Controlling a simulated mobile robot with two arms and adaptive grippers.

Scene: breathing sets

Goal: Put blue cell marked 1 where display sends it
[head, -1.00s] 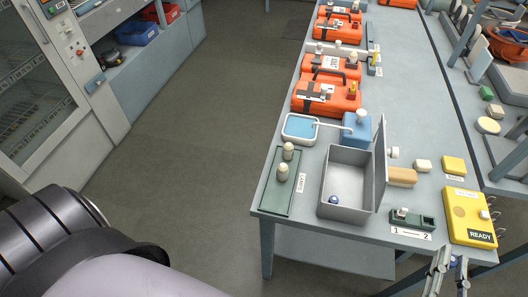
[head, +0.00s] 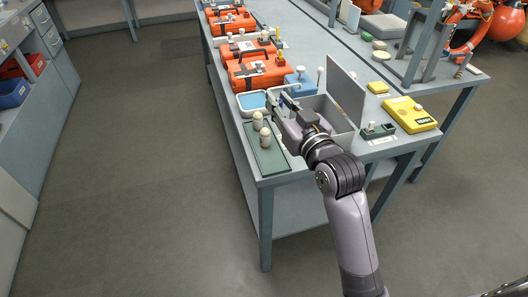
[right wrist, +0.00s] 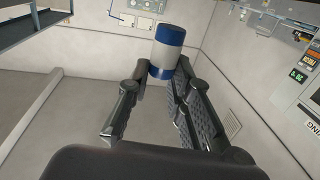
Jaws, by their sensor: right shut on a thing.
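A white cylinder with blue bands, the blue cell (right wrist: 167,60), is between the fingertips of my right gripper (right wrist: 158,72) in the right wrist view. No number can be read on it. In the head view my right gripper (head: 279,101) is over the left side of the open grey box (head: 335,119), and the cell cannot be made out. The yellow display unit (head: 408,112) is at the right of the bench; its text is too small to read. A dark green two-slot holder (head: 377,131) sits left of it. My left gripper is not in view.
A green tray (head: 272,159) with two pale pegs lies at the near left bench corner. A blue-lined dish (head: 251,103) and a blue block (head: 300,86) stand behind. The box's raised lid (head: 346,88) blocks the right. Orange cases (head: 259,71) line the back.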

